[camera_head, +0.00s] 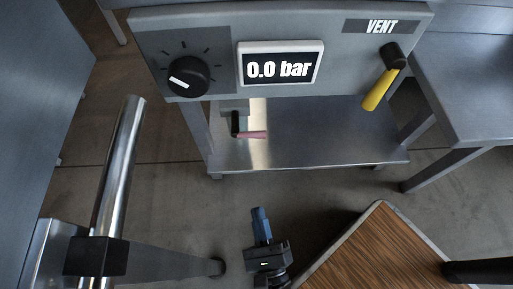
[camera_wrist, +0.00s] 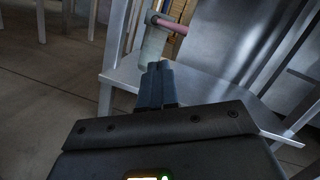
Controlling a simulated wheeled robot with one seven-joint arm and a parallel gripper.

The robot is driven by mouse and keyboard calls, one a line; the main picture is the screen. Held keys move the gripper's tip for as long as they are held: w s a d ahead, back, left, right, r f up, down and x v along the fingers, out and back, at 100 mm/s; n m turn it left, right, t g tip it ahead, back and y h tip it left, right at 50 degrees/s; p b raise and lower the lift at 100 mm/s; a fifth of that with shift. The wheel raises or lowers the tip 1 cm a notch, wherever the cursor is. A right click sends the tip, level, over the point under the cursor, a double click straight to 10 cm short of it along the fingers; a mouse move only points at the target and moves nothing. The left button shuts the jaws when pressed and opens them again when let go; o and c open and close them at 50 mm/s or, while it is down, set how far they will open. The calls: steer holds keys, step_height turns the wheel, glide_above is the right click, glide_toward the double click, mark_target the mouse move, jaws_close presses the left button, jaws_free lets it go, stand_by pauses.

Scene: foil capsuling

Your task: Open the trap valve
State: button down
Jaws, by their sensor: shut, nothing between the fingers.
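A small valve under the front panel has a pink-red lever (camera_head: 252,134) on a dark body. Its lever points to the right, roughly level, above the lower shelf (camera_head: 320,140). I take this to be the trap valve; no label shows on it. In the wrist view the pink lever (camera_wrist: 172,27) crosses the top of a grey-green cylinder (camera_wrist: 153,48). My gripper (camera_head: 259,212) has blue fingers, shut and empty, in front of the shelf and apart from the lever. In the wrist view the fingertips (camera_wrist: 158,68) overlap the cylinder's lower part; contact cannot be told.
The panel has a black dial (camera_head: 188,76), a display (camera_head: 280,68) reading 0.0 bar, and a yellow lever (camera_head: 379,90) under the VENT label. A wood-topped surface (camera_head: 375,250) is at lower right, a metal post (camera_head: 120,165) at left. Open floor lies before the shelf.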

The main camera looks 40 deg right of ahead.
steer(key=w+d+f+m+h, duration=0.1)
steer(key=m, duration=0.1)
steer(key=w+f+m+h, duration=0.1)
steer(key=m, duration=0.2)
steer(key=w+d+f+m+g+h, duration=0.1)
steer(key=m, duration=0.2)
steer(key=shift+w+d+f+h, duration=0.3)
steer(key=shift+w+h, duration=0.05)
steer(key=shift+h, duration=0.05)
steer(key=p, duration=0.2)
glide_toward(250, 133)
steer(key=w+d+f, duration=0.3)
steer(key=d+f, duration=0.1)
steer(key=shift+w+d+r+p, duration=0.15)
steer(key=shift+w+r+p, duration=0.05)
steer(key=shift+r, duration=0.35)
steer(key=shift+w+d+r+p, duration=0.15)
steer(key=shift+w+r, duration=0.05)
steer(key=shift+r, duration=0.4)
steer(key=shift+w+d+r+p, duration=0.1)
steer(key=shift+w+r+p, duration=0.1)
steer(key=shift+r, duration=0.35)
